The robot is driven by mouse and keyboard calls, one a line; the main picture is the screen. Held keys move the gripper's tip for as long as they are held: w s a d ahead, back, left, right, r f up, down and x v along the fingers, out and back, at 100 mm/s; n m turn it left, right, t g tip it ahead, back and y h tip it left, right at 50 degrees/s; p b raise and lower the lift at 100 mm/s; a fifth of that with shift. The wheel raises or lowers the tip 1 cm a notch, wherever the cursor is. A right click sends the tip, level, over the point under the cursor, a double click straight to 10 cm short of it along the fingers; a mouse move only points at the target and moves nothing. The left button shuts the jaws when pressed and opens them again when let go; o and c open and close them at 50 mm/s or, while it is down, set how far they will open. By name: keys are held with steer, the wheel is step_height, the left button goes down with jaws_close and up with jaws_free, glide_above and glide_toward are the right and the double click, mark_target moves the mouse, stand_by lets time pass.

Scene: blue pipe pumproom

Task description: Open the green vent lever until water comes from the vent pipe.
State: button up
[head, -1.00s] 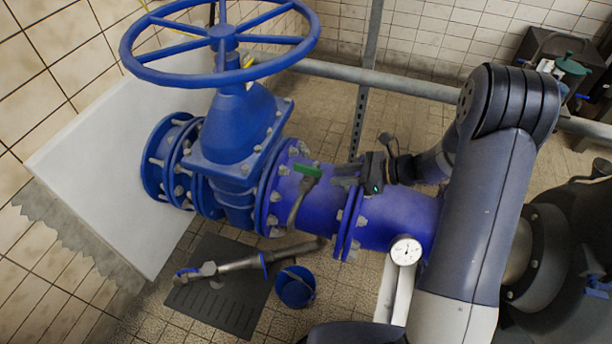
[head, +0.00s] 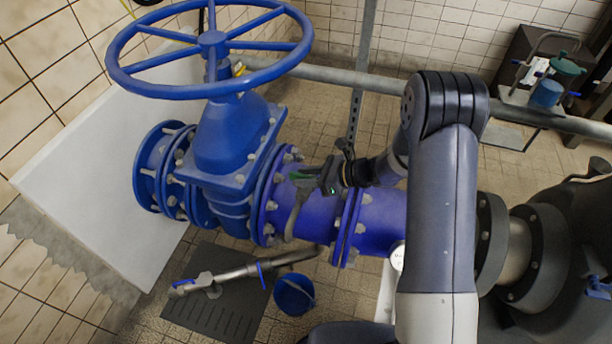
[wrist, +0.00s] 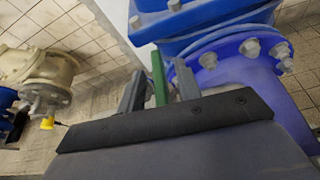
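The green vent lever (head: 301,175) sits on top of the blue pipe, just right of the big valve's flange. A thin grey vent pipe (head: 292,222) bends down the pipe's near side below it; no water shows at it. My gripper (head: 308,182) reaches in from the right at the lever and partly hides it. In the wrist view, my gripper (wrist: 160,82) has its two fingers apart, with the green lever (wrist: 159,78) standing between them. A gap shows on the lever's right side; contact on the left cannot be told.
The big blue handwheel (head: 211,42) stands above the valve on the left. A blue bucket (head: 294,292) and a dark mat (head: 212,318) lie on the floor below. A grey rail (head: 500,107) runs behind. A pipe flange (head: 346,228) is close below my gripper.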

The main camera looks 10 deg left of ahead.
steer(key=shift+c, duration=0.4)
jaws_close()
steer(key=shift+n+g, duration=0.3)
steer(key=shift+g, duration=0.2)
steer(key=n+g+b, duration=0.1)
steer(key=n+g, duration=0.3)
steer(key=shift+w+f+g+b, duration=0.1)
steer(key=shift+w+g+b, duration=0.05)
steer(key=shift+g+b, duration=0.2)
steer(key=shift+n+g+h+b, duration=0.35)
steer(key=shift+n+g+h, duration=0.45)
steer(key=shift+n+g, duration=0.95)
steer(key=shift+o, duration=0.4)
jaws_free()
